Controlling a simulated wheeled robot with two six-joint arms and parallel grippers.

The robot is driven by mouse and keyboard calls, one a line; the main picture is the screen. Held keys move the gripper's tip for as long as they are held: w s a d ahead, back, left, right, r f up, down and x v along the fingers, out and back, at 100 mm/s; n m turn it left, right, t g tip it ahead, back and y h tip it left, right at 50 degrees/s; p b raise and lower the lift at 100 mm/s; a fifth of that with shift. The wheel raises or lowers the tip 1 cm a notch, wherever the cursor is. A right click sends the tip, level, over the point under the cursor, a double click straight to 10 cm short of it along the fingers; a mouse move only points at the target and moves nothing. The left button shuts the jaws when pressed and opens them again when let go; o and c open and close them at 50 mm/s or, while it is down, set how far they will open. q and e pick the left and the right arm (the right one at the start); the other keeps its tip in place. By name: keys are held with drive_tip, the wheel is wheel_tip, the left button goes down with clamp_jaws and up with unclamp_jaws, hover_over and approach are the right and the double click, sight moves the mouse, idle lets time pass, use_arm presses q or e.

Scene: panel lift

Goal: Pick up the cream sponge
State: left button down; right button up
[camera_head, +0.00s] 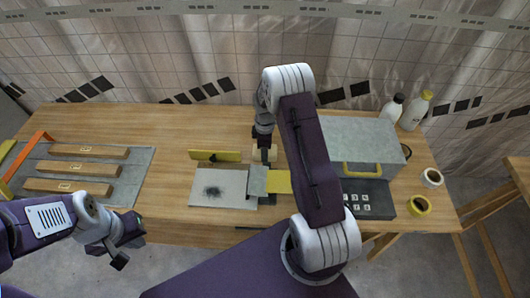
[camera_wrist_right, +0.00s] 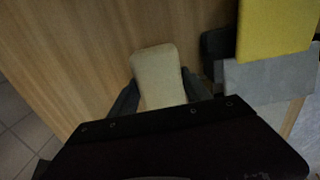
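The cream sponge (camera_head: 265,154) lies behind the grey and yellow pieces near the middle of the table. In the right wrist view the sponge (camera_wrist_right: 158,75) is between the two dark fingers of my right gripper (camera_wrist_right: 160,88). The fingers lie close along both of its sides, and its far end extends beyond them. I cannot tell whether they press on it or whether it is lifted. In the head view the right gripper (camera_head: 264,143) comes down from above and is partly hidden. My left gripper (camera_head: 126,242) is open and empty at the table's front left.
A yellow-edged bar (camera_head: 214,156) and a stained pale board (camera_head: 216,190) lie left of the sponge. A grey block with a yellow pad (camera_head: 278,181) is close in front. A grey box (camera_head: 362,137), bottles (camera_head: 416,110) and tape rolls (camera_head: 419,206) stand right. Wooden bars (camera_head: 80,168) lie left.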

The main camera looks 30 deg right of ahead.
drive_tip(key=c, duration=0.6)
drive_tip(key=shift+w+r, duration=0.1)
drive_tip(key=shift+r, duration=0.4)
drive_tip(key=shift+c, duration=0.2)
wheel_tip(320, 180, up, 3)
drive_tip(key=shift+f, duration=0.15)
drive_tip(key=s+d+r+b, duration=0.1)
drive_tip(key=s+d+r, duration=0.2)
drive_tip(key=s+r, duration=0.4)
drive_tip(key=s, duration=0.4)
drive_tip(key=shift+d+r, duration=0.15)
drive_tip(key=shift+d, duration=0.25)
drive_tip(key=shift+s, duration=0.1)
